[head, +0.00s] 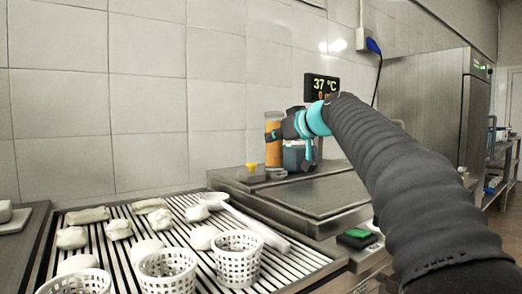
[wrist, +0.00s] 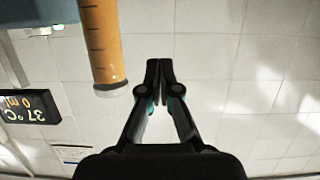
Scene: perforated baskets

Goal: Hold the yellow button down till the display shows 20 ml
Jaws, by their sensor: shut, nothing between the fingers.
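The yellow button (head: 251,166) sits low on the steel unit, left of an upright orange-filled cylinder (head: 273,152). The button is not visible in the wrist view. The dark display (head: 321,88) on the wall reads 37 °C and 0 ml; it shows upside down in the wrist view (wrist: 28,106). My gripper (head: 272,135) is shut and empty, above and to the right of the button, by the cylinder in the head view. In the wrist view its fingertips (wrist: 160,64) meet, and the graduated cylinder (wrist: 101,45) is beside them.
A dark container (head: 296,158) stands right of the cylinder, partly behind my arm. White perforated baskets (head: 238,262) and several pale lumps (head: 119,229) are on the slatted rack at the front left. A tall steel cabinet (head: 425,105) stands at the right.

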